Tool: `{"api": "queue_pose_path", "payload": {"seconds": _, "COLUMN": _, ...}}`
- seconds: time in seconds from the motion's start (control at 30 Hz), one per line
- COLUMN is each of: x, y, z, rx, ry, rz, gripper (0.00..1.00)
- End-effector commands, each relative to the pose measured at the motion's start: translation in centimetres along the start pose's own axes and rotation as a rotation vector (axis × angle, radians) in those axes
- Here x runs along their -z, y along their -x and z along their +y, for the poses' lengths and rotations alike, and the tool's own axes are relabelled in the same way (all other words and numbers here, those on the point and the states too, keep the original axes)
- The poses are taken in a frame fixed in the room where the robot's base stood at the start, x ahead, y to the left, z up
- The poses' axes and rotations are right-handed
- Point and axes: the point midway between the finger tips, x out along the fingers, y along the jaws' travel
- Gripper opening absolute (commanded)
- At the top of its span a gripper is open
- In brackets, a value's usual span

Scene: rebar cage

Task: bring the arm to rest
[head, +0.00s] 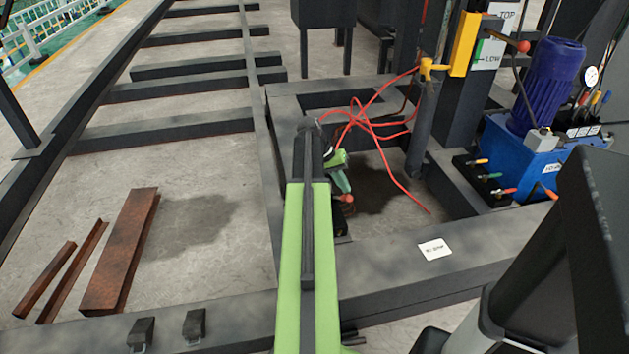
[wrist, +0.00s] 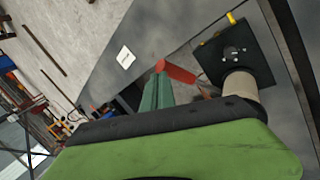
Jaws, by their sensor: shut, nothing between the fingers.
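My green arm reaches forward over the dark steel frame in the head view. My gripper (head: 343,186) points down inside a bay of the frame, partly hidden by the arm. In the wrist view, the teal fingers of my gripper (wrist: 160,74) are together and hold nothing. A red-ended handle (head: 346,198) is close to the fingertips; it also shows as a red cylinder in the wrist view (wrist: 178,71). I cannot tell whether the fingers touch it. A black plate with a fitting (wrist: 236,50) is to the right in the wrist view.
A red hose (head: 385,150) loops close to the right of my arm. A blue pump unit (head: 535,150) with levers stands at the right. A yellow-handled post (head: 420,125) rises behind. Rusty steel sections (head: 122,250) lie on the floor at left. Frame beams surround my gripper.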

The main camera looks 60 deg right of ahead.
Motion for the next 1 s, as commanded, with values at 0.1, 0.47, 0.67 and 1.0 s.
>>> {"api": "queue_pose_path", "payload": {"seconds": 0.1, "x": 0.0, "y": 0.0, "z": 0.0, "rx": 0.0, "ry": 0.0, "rz": 0.0, "gripper": 0.0}}
{"api": "queue_pose_path", "payload": {"seconds": 0.47, "x": -4.5, "y": 8.6, "z": -15.0, "rx": 0.013, "ry": 0.236, "rz": 0.132, "gripper": 0.0}}
{"api": "queue_pose_path", "payload": {"seconds": 0.67, "x": -15.0, "y": 15.4, "z": -27.4, "rx": 0.076, "ry": 0.478, "rz": 0.238, "gripper": 0.0}}
{"api": "queue_pose_path", "payload": {"seconds": 1.0, "x": -38.1, "y": 21.6, "z": -39.5, "rx": 0.228, "ry": 0.925, "rz": 0.343, "gripper": 0.0}}
